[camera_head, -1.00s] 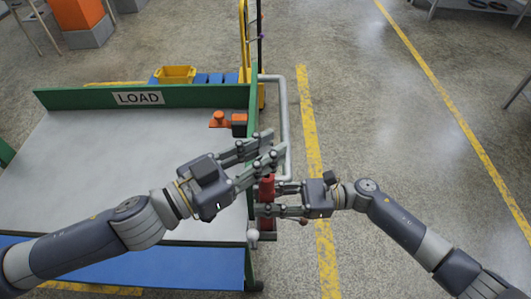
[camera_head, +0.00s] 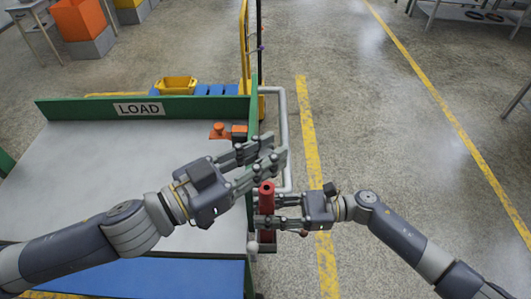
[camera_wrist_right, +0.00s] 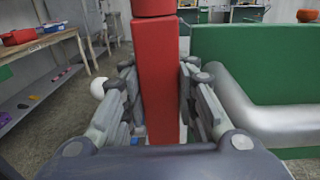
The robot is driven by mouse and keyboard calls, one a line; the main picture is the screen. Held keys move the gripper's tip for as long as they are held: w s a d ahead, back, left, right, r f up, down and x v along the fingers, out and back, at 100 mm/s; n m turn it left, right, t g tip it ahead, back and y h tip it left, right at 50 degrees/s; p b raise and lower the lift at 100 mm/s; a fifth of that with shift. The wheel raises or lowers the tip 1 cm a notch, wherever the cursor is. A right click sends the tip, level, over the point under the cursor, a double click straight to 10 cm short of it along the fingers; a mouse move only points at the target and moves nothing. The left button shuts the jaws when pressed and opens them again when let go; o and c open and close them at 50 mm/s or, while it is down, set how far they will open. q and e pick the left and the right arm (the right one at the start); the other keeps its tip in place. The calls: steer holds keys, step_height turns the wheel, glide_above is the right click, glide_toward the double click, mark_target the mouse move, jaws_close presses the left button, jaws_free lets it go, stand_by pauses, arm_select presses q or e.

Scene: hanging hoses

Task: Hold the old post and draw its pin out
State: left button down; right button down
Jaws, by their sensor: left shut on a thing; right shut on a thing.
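The old post (camera_head: 266,201) is red and upright at the right edge of the cart. Its top end shows a dark round spot. My right gripper (camera_head: 268,223) is shut on the post from the right. In the right wrist view the square red shaft (camera_wrist_right: 158,80) stands between the fingers under a wider red cap. My left gripper (camera_head: 278,149) is just above and behind the post top in the picture. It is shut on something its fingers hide. A small red-orange knob (camera_head: 304,233) shows right of the post; I cannot tell whether it belongs to the pin.
The grey cart top (camera_head: 110,165) has a green LOAD board (camera_head: 190,106) at its back. An orange piece (camera_head: 219,130) lies near its far right corner. A grey pipe rail (camera_head: 284,120) runs beside the cart. A white ball (camera_head: 252,247) is near the post. Floor at right is clear.

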arm_select(q)
steer(key=shift+r, duration=1.45)
arm_select(e)
steer(key=c, duration=1.2)
jaws_free()
steer(key=d, duration=1.2)
steer(key=shift+w, duration=0.25)
